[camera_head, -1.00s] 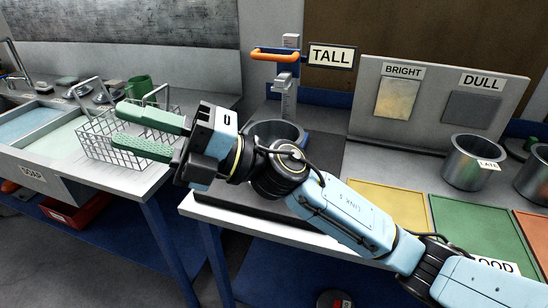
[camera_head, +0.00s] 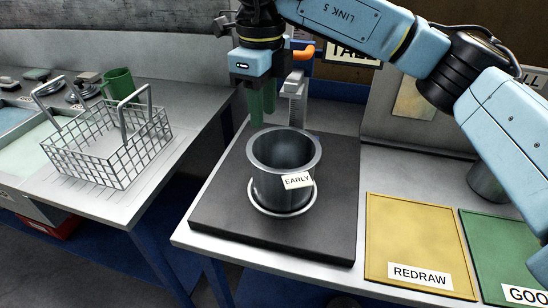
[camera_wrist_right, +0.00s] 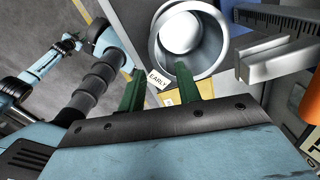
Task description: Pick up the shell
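The shell appears to be the grey metal pot (camera_head: 268,185) with a tag reading EARLY. It stands upright, mouth up, on the dark block, with a metal ring around its foot. Its open mouth also shows in the right wrist view (camera_wrist_right: 216,50). My right gripper (camera_head: 263,115) points down at the pot's far left rim, its green fingers apart and nothing held. In the right wrist view, one finger of the gripper (camera_wrist_right: 160,75) is left of the pot and the other overlaps its rim; I cannot tell whether they touch it.
The dark block (camera_head: 225,215) lies on the light table. A metal gauge (camera_head: 294,90) with an orange handle stands behind the pot. A yellow REDRAW mat (camera_head: 415,235) and a green mat (camera_head: 500,255) lie right. A wire basket (camera_head: 105,150) stands left; a gap separates the tables.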

